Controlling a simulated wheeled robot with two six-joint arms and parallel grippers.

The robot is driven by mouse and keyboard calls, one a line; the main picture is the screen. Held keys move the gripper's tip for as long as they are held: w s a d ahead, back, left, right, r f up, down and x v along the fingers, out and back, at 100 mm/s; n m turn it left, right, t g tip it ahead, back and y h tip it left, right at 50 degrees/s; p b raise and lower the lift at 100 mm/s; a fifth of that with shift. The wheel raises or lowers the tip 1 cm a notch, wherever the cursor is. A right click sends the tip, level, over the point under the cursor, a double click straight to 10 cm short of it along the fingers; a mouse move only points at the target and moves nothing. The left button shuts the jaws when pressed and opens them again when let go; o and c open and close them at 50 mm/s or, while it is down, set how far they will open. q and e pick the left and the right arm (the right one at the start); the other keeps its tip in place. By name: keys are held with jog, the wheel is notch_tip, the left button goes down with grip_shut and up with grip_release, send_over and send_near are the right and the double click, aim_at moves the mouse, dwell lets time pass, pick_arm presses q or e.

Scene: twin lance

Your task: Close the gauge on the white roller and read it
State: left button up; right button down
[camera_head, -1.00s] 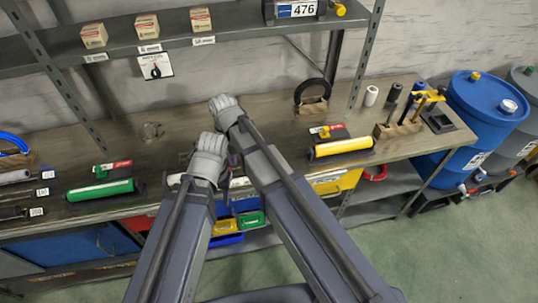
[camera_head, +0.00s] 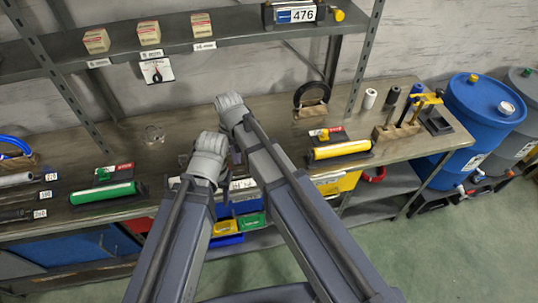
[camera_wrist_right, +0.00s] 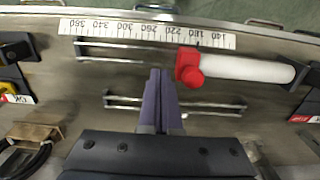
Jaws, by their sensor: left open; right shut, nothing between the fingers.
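In the right wrist view a white roller (camera_wrist_right: 247,68) lies on the bench at the right. A red block with a round red knob (camera_wrist_right: 190,68), which looks like the gauge's slider, sits at its left end. A white scale strip with numbers (camera_wrist_right: 146,33) runs behind them, beside metal rails (camera_wrist_right: 120,50). My right gripper (camera_wrist_right: 160,85) is shut and empty, its fingertips left of the red block and apart from it. In the head view my right gripper (camera_head: 230,106) is the upper one and my left gripper (camera_head: 206,158) is open below it; my arms hide the roller.
A green roller (camera_head: 102,192) lies left on the bench and a yellow roller (camera_head: 342,149) right, each on a dark stand. A shelf (camera_head: 200,45) with small boxes hangs behind. Bare bench shows behind my grippers.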

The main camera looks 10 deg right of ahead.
notch_tip(320, 180, up, 6)
jog(key=p, duration=0.5)
